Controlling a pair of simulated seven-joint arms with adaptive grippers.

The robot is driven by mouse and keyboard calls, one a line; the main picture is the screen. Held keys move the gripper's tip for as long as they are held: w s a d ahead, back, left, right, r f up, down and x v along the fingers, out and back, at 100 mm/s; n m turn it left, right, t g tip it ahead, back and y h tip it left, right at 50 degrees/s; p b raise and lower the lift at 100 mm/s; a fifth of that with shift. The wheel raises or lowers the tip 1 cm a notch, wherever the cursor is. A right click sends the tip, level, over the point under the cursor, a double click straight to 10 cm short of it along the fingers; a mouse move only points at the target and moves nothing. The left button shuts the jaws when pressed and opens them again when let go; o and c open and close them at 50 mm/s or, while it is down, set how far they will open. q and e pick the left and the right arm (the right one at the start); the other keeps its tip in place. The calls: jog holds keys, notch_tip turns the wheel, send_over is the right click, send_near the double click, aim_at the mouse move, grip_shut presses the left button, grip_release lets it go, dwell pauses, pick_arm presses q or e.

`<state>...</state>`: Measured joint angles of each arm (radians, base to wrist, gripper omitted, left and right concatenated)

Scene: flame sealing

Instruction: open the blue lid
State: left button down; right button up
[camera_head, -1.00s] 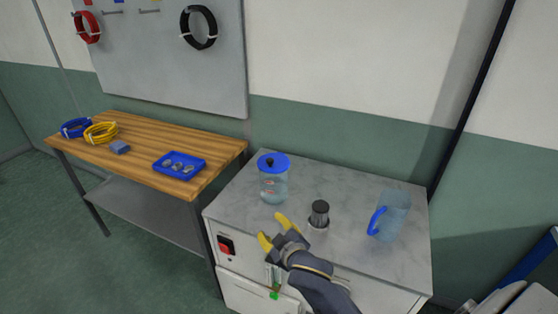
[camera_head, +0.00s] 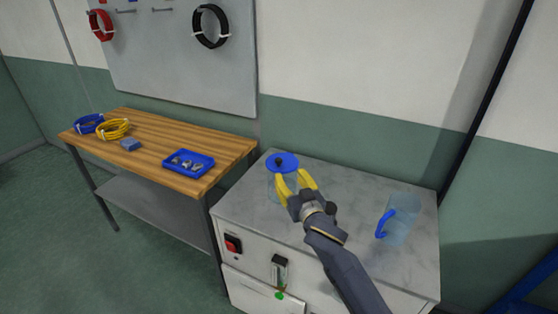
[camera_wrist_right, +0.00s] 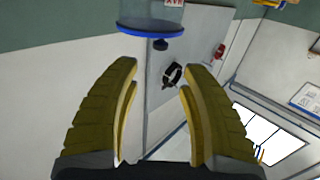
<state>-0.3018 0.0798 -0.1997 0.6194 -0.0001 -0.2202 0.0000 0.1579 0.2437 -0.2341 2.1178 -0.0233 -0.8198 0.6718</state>
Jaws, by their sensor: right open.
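The blue lid (camera_head: 289,160) with a dark knob sits on a clear jar (camera_head: 272,185) at the back left of the grey worktop. My right gripper (camera_head: 291,177) is open, its yellow fingers in front of the jar and overlapping part of it in the head view. In the right wrist view the blue lid (camera_wrist_right: 150,30) shows upside down at the top, beyond the open, empty fingers (camera_wrist_right: 158,75). I cannot tell whether the fingers touch the jar. My left gripper is out of view.
A clear jug (camera_head: 402,222) with a blue handle stands at the right of the grey worktop (camera_head: 355,190). A dark-topped thing (camera_head: 331,208) is mostly hidden by my right gripper. A wooden table (camera_head: 150,160) at left holds a blue tray (camera_head: 205,172) and cable coils.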

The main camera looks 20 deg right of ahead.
aim_at(280, 161)
jog(key=w, duration=1.1)
jog(key=shift+a, duration=0.25)
jog(key=shift+c, duration=0.4)
grip_shut()
